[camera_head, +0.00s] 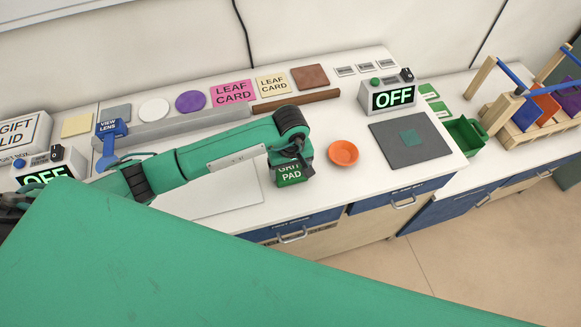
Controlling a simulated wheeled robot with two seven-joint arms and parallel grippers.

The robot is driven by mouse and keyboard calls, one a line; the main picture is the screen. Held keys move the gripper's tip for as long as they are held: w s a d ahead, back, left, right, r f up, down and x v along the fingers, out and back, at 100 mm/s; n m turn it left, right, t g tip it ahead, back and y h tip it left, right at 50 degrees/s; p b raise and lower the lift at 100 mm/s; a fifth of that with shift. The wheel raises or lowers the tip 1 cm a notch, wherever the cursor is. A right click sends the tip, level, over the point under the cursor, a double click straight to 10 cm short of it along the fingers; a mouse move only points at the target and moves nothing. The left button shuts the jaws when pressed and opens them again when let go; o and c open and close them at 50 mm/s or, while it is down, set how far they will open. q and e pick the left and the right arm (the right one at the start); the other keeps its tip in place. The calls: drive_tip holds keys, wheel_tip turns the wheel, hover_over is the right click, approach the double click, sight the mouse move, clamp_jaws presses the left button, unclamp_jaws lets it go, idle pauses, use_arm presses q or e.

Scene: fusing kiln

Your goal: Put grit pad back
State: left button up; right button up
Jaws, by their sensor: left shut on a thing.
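The grit pad (290,175), a small green block with a white "GRIT PAD" label, is at the front edge of the white worktop (328,204). My left gripper (303,163) is shut on it from above, and the gripper hides its upper part. I cannot tell whether the pad touches the worktop. My right gripper is not in view.
Cards and a brown bar (297,100) lie behind my arm.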

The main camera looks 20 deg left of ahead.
sight(291, 171)
use_arm(q)
drive_tip(key=shift+f, duration=0.2)
drive_tip(key=o, duration=0.8)
drive_tip(key=shift+r, duration=0.15)
drive_tip(key=shift+r+p, duration=0.2)
drive_tip(key=shift+p, duration=0.1)
drive_tip(key=shift+r+b, duration=2.4)
drive_tip(key=shift+r, duration=3.5)
